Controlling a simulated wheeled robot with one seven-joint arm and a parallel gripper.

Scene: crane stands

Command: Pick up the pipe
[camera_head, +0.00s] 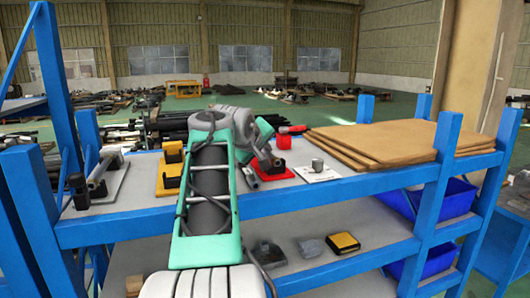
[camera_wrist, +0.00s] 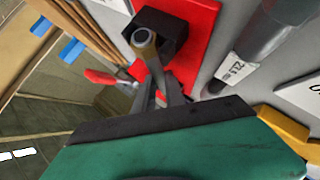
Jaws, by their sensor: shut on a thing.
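My gripper (camera_wrist: 158,75) reaches over a red board, with its fingers close together around a short pipe (camera_wrist: 143,40) with a tan rim at its open end. The pipe is at a black block (camera_wrist: 160,32) on the red board (camera_wrist: 205,22); I cannot tell whether it is clear of the block. In the head view my gripper (camera_head: 265,160) is low over the same red board (camera_head: 283,175) on the shelf top, and the arm hides part of it. The held pipe is not clearly visible there.
A thicker grey tube (camera_wrist: 262,45) lies beside the red board. The shelf top also holds yellow blocks (camera_head: 173,152), a dark holder with a tube (camera_head: 98,175), a white card with a grey cylinder (camera_head: 317,172) and stacked brown boards (camera_head: 385,140). Blue posts (camera_head: 440,145) rise at the right.

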